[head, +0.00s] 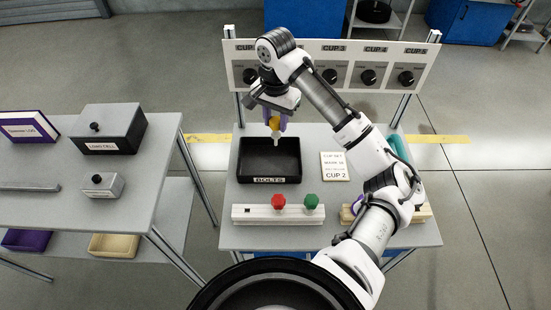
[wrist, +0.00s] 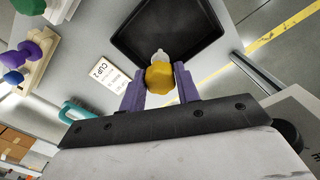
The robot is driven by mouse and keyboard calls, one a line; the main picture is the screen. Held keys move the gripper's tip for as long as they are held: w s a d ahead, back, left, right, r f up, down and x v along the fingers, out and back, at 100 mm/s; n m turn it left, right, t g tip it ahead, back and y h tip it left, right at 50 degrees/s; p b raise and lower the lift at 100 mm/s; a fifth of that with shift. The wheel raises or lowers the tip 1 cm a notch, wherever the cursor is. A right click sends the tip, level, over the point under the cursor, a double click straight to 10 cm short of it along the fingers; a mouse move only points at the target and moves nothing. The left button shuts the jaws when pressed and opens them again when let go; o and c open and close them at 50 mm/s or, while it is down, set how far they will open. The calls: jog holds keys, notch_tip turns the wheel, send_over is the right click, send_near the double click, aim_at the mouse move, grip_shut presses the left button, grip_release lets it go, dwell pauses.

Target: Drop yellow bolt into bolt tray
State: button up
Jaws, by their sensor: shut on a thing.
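The yellow bolt (wrist: 158,77) has a yellow head and a pale shank. My gripper (wrist: 159,85) is shut on the bolt's head between its two purple fingers. In the head view, the bolt (head: 274,124) hangs shank-down at the far part of the black bolt tray (head: 269,180), which is labelled "BOLTS". My gripper (head: 275,122) shows there above the tray's far edge. The tray (wrist: 215,28) also shows in the wrist view, beyond the bolt's tip. The tray's visible floor looks empty. The exact height of the bolt above the tray is hard to tell.
A rack with a red bolt (head: 278,202) and a green bolt (head: 311,202) stands in front of the tray. A "CUP 2" card (head: 335,166) lies to its right. A panel with several black knobs (head: 330,76) stands behind. A side table (head: 60,190) holds boxes.

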aim_at(275, 137)
jog(key=shift+f+b, duration=2.9)
jog(key=shift+b, duration=0.35)
jog(key=o, duration=1)
jog(key=shift+r, duration=0.1)
notch_tip(275, 137, up, 14)
jog(key=shift+f+p, duration=0.1)
jog(key=shift+p, duration=0.3)
